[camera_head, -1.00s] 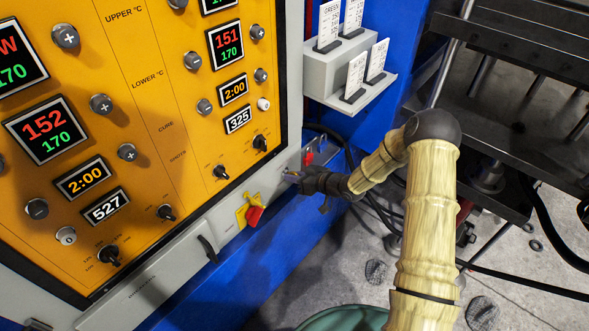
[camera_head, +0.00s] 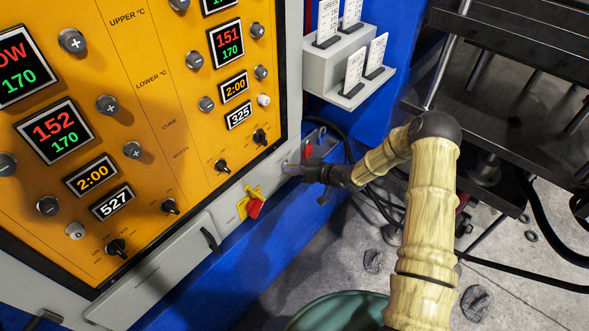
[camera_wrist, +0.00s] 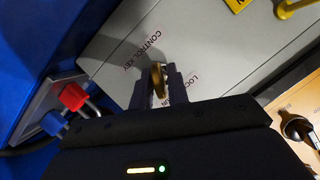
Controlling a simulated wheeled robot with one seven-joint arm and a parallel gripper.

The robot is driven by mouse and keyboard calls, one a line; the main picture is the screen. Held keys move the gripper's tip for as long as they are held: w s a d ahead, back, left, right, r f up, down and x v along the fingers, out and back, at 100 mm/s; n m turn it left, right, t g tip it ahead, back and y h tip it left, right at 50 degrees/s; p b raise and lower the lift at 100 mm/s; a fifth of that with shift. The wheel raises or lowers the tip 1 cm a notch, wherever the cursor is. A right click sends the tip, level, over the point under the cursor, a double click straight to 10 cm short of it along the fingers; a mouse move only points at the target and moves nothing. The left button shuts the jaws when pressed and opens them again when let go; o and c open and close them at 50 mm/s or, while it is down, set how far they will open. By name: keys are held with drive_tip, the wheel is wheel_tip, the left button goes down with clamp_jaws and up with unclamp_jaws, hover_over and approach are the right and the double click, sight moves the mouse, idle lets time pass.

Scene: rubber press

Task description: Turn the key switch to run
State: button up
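The brass key (camera_wrist: 158,80) of the key switch stands out from the grey panel in the wrist view, with the printed words "CONTROL KEY" on one side and a partly hidden "LOCK" label on the other. My gripper (camera_wrist: 159,92) has its dark fingertips close on both sides of the key. I cannot tell whether they press on it. In the head view my gripper (camera_head: 292,169) reaches the lower right end of the grey panel, and its tips hide the key there. The run label is not readable.
A red rotary switch on a yellow plate (camera_head: 241,209) sits left of my gripper in the head view. A red padlock (camera_wrist: 73,96) and a blue padlock (camera_wrist: 54,124) hang close by in the wrist view. A card shelf (camera_head: 347,92) stands above my arm.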

drive_tip(key=shift+o, duration=0.9)
drive_tip(key=v, duration=1.7)
drive_tip(key=shift+d, duration=0.15)
drive_tip(key=shift+r, duration=0.15)
